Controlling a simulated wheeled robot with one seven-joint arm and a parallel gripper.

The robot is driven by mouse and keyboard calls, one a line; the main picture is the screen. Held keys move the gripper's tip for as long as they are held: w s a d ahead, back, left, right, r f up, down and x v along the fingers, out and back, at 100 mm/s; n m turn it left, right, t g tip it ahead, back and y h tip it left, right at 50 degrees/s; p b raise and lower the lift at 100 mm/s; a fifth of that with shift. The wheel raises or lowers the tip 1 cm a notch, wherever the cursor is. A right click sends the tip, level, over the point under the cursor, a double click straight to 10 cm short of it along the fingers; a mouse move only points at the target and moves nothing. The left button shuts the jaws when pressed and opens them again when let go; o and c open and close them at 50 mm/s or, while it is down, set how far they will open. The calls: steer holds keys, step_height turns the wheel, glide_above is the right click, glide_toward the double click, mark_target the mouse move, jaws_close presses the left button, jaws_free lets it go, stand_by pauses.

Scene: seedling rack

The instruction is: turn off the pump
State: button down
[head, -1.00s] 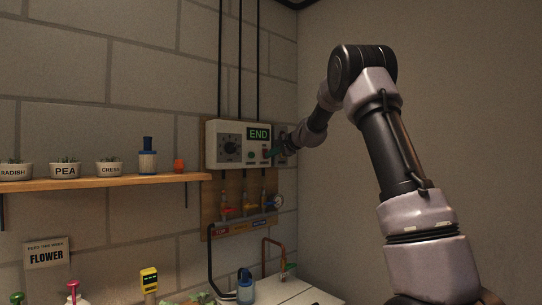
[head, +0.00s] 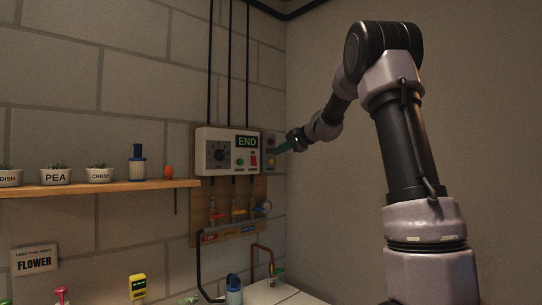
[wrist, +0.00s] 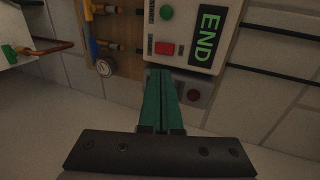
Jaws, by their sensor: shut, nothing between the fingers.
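The white control box (head: 228,168) hangs on a board on the wall, with a round dial (head: 218,153), a green END display (head: 247,141), a green button (head: 240,161) and a red rectangular switch (head: 254,159). In the wrist view the red switch (wrist: 165,48) and green button (wrist: 166,12) lie beyond my fingertips. No label naming the pump is readable. My gripper (head: 279,152) is shut and empty, its teal fingers just right of the box, in front of a small grey box (head: 271,141). In the wrist view my gripper (wrist: 160,72) overlaps the box's lower edge; contact cannot be told.
Below the box are valves with coloured handles (head: 238,212) and a gauge (head: 266,206). A wooden shelf (head: 110,187) with labelled pots is to the left. The grey box shows a dark red button (wrist: 193,96). The right wall is bare.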

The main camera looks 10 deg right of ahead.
mark_target(254, 163)
steer(key=shift+s+d+r, duration=0.2)
steer(key=shift+s+d, duration=0.15)
steer(key=shift+s, duration=0.25)
steer(key=shift+s+f, duration=0.15)
steer(key=shift+a, duration=0.1)
stand_by(0.3)
steer(key=x, duration=1.4)
steer(key=shift+r, duration=0.25)
steer(key=shift+a, duration=0.1)
